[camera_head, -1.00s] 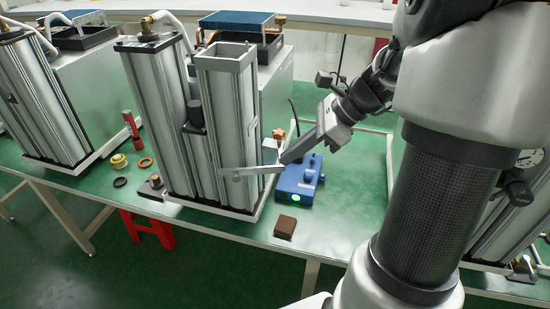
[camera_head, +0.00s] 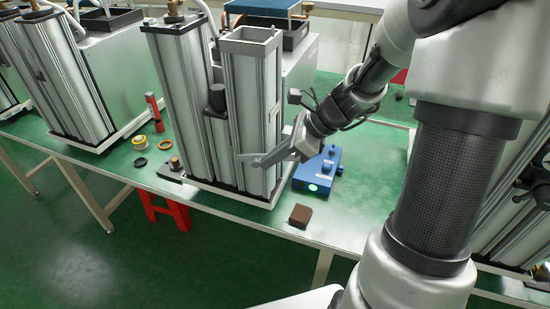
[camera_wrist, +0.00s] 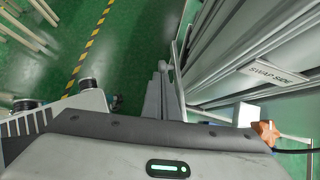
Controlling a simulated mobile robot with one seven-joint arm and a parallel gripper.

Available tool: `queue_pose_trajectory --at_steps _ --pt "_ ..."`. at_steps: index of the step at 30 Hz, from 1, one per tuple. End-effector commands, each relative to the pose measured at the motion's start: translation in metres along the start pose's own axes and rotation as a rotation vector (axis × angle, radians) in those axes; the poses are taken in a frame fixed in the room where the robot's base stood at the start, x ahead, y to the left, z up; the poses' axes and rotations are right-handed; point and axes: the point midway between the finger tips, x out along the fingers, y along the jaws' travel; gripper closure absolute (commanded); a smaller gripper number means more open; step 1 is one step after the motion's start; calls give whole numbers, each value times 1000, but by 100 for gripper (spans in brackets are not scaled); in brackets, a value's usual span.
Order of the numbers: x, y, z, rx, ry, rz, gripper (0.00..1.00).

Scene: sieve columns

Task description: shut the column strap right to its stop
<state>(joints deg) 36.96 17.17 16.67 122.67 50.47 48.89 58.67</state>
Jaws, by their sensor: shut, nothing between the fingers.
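The column (camera_head: 255,115) is a tall silver upright with a square open top, on a base at the middle of the table. A thin pale strap (camera_head: 247,155) shows across its front face, low down. The far part of the strap is hidden by my gripper. My gripper (camera_head: 252,163) is shut and empty, its fingers pointing left at the column's front by the strap. I cannot tell whether they touch. In the wrist view the shut fingers (camera_wrist: 157,95) point up the picture, with the column's ribbed side (camera_wrist: 235,45), labelled "SWAP SIDE", at the right.
A blue box (camera_head: 317,170) with a green light stands just right of the column, under my gripper. A brown block (camera_head: 300,215) lies near the front edge. An orange knob (camera_wrist: 266,132) shows in the wrist view. Rings lie left of the column.

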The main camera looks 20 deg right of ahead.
Motion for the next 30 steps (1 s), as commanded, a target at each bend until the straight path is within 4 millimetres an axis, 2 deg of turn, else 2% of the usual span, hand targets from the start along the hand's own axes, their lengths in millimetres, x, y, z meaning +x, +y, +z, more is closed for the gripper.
queue_pose_trajectory --at_steps 5,12,15,30 --pt "3 -1 3 16 0 -15 100" --pt "28 -18 34 193 0 -165 100" --pt "34 -27 42 204 0 -171 100" --pt "36 -32 44 202 -2 -173 100"
